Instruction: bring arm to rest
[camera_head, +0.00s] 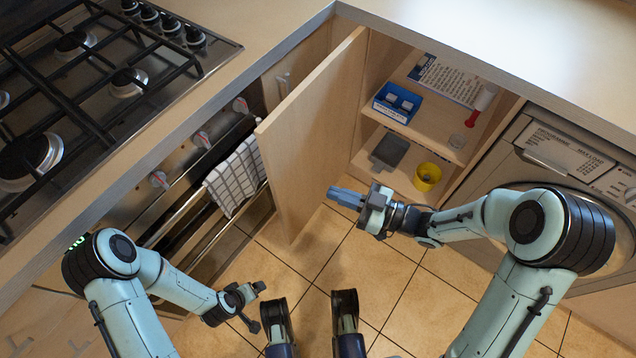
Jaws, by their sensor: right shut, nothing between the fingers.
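My right arm reaches in from the right edge, and its gripper (345,197) has its blue fingers together with nothing between them. It is in front of the open cupboard, just right of the lower part of the open wooden door (315,130); I cannot tell whether it touches the door. My left arm is folded low at the left. Its gripper (258,307) is over the tiled floor, with its dark finger ends spread apart and nothing seen between them.
The cupboard shelf (425,135) holds a blue box (397,103) and a red-and-white item (481,105). Below are a grey item (390,150) and a yellow cup (427,177). An oven with a checked towel (236,177) is left, a washing machine (560,150) right. The floor between is clear.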

